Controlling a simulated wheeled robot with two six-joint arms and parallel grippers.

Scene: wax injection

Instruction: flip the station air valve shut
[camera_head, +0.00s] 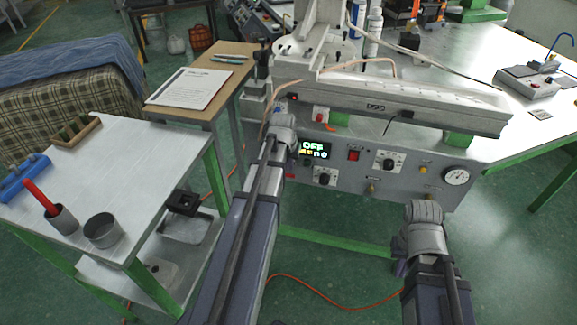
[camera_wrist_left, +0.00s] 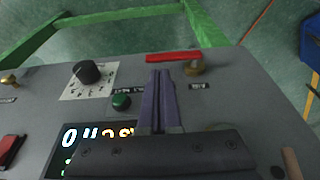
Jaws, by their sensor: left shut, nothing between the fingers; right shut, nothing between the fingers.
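The air valve shows in the left wrist view as a flat red lever (camera_wrist_left: 168,57) lying crosswise, joined at its right end to a brass body (camera_wrist_left: 196,68) on the grey panel. A label beside the brass body seems to read AIR. My left gripper (camera_wrist_left: 160,73) is shut and empty, its purple fingertips close to the lever; I cannot tell if they touch. In the head view, a small red piece (camera_head: 290,176) shows low on the panel beside my left wrist (camera_head: 284,138). My right gripper (camera_head: 402,268) is shut in front of the panel's right part, its fingers mostly hidden.
The panel has a lit display (camera_head: 314,149), a red switch (camera_head: 354,155), dials (camera_head: 389,161) and a gauge (camera_head: 457,176). A green button (camera_wrist_left: 121,102) is near my left fingers. A white cart (camera_head: 135,150) with cups stands left. Floor below the panel is mostly clear, with an orange hose.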

